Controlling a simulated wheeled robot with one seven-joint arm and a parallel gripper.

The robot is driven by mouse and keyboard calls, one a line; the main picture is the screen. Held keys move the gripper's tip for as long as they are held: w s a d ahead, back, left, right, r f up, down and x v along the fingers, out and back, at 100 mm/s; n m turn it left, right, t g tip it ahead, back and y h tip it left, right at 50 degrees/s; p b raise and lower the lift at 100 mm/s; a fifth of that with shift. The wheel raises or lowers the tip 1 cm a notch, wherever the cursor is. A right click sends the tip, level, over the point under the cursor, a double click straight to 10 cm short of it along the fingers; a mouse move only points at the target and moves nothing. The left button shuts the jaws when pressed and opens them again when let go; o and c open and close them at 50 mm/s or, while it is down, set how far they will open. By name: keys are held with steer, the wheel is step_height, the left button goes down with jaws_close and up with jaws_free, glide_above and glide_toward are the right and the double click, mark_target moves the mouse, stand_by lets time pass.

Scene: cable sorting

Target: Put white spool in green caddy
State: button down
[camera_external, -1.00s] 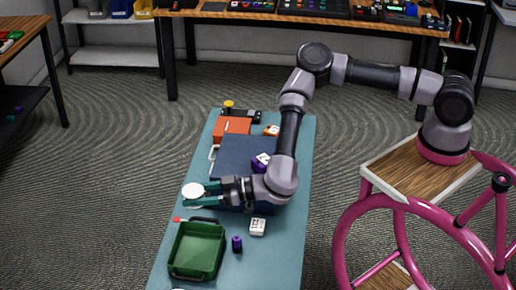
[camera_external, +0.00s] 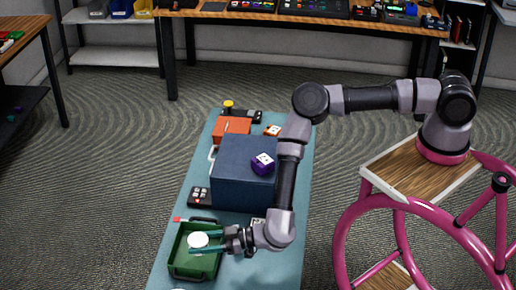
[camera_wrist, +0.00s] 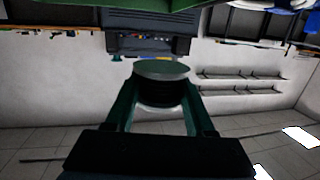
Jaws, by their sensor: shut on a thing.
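The white spool (camera_external: 198,238) is a short round piece with a pale top. My gripper (camera_external: 200,243) is shut on it, with one green finger on each side. In the external view the spool shows over the inside of the green caddy (camera_external: 192,273); its exact height there is hard to tell. In the wrist view the spool (camera_wrist: 161,90) sits between the two fingers of my gripper (camera_wrist: 158,100), its side dark and in shadow. The caddy is an open green box with dark handles at its far and near ends.
An orange box (camera_external: 231,127) is farther back.

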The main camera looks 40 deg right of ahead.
steer(key=shift+f, duration=2.2)
steer(key=shift+f, duration=0.6)
steer(key=shift+c, duration=1.3)
jaws_free()
steer(key=shift+d+f, duration=0.1)
